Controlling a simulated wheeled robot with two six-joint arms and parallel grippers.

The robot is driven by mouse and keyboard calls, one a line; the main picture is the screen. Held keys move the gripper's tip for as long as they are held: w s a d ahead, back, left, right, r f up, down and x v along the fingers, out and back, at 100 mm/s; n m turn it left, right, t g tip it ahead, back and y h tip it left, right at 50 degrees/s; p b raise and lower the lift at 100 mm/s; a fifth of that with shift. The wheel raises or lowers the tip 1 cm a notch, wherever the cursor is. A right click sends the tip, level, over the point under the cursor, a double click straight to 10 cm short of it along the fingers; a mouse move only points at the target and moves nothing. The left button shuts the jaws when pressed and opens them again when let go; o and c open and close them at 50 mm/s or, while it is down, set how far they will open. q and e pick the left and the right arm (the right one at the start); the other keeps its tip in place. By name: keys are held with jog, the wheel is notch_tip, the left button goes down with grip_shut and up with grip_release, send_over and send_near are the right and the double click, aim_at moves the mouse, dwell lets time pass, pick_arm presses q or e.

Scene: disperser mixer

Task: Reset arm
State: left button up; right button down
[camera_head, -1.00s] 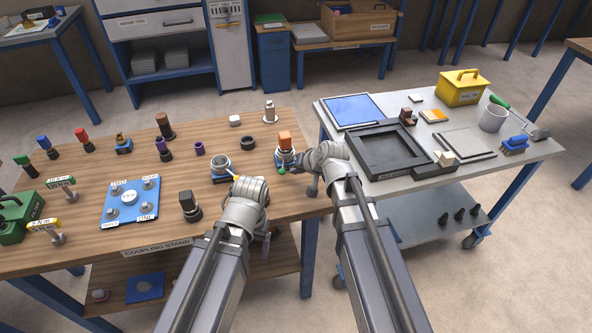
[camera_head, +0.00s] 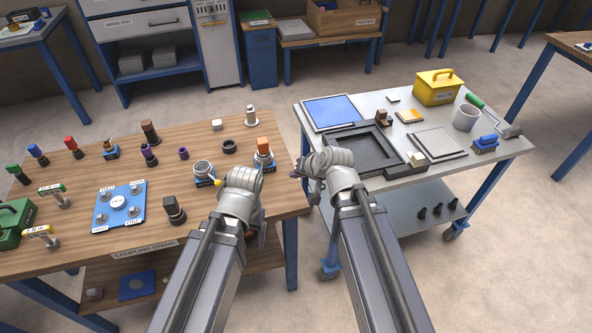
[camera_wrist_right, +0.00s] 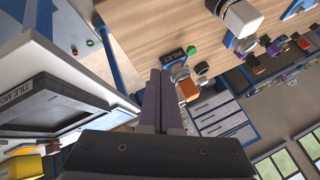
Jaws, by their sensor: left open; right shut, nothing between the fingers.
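My left gripper (camera_head: 246,178) is over the right part of the wooden table, beside the orange-topped fitting (camera_head: 263,150). It is open, though my wrist hides most of its fingers in the head view. My right gripper (camera_head: 306,172) is over the gap between the wooden table and the grey cart. In the right wrist view its two fingers (camera_wrist_right: 160,90) are together with nothing between them. The fitting with the orange block (camera_wrist_right: 188,90) also shows in the right wrist view, beyond the fingers, apart from them.
The wooden table (camera_head: 190,225) holds several fittings, a blue plate (camera_head: 120,221) and a metal ring on a blue base with a yellow-knobbed lever (camera_head: 203,171).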

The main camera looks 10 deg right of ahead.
dwell(0.4)
jog(key=s+a+f+n+g+h, duration=0.1)
jog(key=s+f+n+g+h, duration=0.1)
jog(key=s, duration=0.6)
jog(key=s+a+f+n+g+h, duration=0.2)
jog(key=s+f+n+g+h, duration=0.1)
jog(key=s, duration=0.5)
jog(key=shift+a+n+g, duration=0.2)
jog(key=shift+n+g, duration=0.6)
jog(key=shift+g, duration=0.4)
